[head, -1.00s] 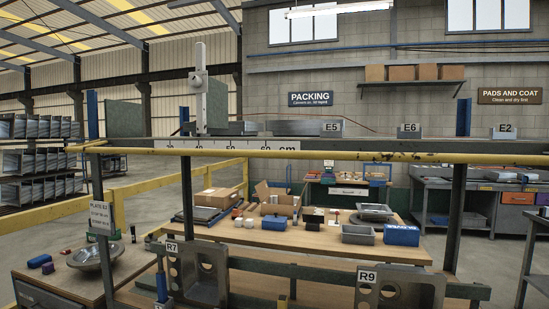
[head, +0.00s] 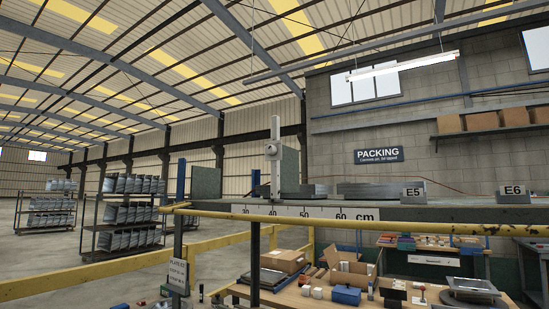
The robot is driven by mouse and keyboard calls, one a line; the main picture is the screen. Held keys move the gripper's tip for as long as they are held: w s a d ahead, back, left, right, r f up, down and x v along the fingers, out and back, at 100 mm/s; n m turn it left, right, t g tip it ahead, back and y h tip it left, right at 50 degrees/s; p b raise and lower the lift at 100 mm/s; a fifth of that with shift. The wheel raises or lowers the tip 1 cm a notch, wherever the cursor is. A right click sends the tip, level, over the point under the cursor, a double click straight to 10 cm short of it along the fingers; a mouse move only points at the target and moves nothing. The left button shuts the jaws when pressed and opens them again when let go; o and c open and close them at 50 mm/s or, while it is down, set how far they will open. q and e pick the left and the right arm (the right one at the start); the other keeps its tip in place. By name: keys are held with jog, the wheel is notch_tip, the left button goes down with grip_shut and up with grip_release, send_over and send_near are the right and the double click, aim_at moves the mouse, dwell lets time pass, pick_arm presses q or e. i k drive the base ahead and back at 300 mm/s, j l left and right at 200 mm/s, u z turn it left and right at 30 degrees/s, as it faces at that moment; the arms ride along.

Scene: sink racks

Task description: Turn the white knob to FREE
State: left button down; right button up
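A pale upright post (head: 275,180) stands on the dark rail behind the centimetre scale (head: 305,212), a little past the 30 mark. A small block with a light round part, which looks like the white knob (head: 271,149), sits on the post's upper half. It is too small to read any marking or the way the knob is turned. Neither of my grippers is in view.
A yellow bar (head: 360,222) runs along the front below the scale. The dark rail (head: 440,213) carries plates labelled E5 (head: 412,191) and E6 (head: 514,190). A workbench with cartons (head: 350,270) and a blue box (head: 346,294) stands behind. Racks (head: 122,215) stand far left.

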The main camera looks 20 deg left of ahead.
aim_at(272, 150)
jog(key=k+j, duration=0.1)
jog(key=j, duration=0.45)
jog(key=k+j, duration=0.1)
jog(key=j, duration=0.4)
jog(key=k+j, duration=0.1)
jog(key=j, duration=0.45)
jog(key=k+j, duration=0.1)
jog(key=j, duration=0.45)
